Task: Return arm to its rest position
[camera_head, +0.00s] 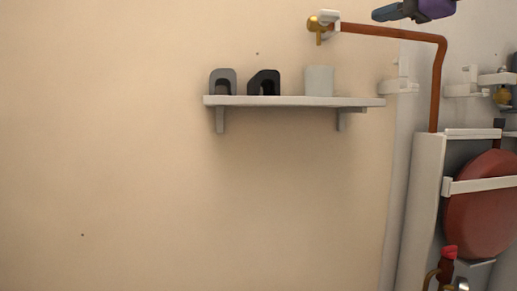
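At the top right, cut off by the picture's upper edge, a blue, dark and purple part shows that looks like my gripper (392,13). It points left and appears in front of or just above the copper pipe (385,32). I see nothing clearly held in it. Its fingers are too small and too much seen edge-on to tell whether they are open or shut. The rest of my arm is out of view.
A wall shelf (290,101) holds a grey clamp-like piece (223,80), a black one (264,82) and a pale cup (319,80). A brass fitting (315,26) ends the pipe. A red tank (485,215) stands at right. The left wall is clear.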

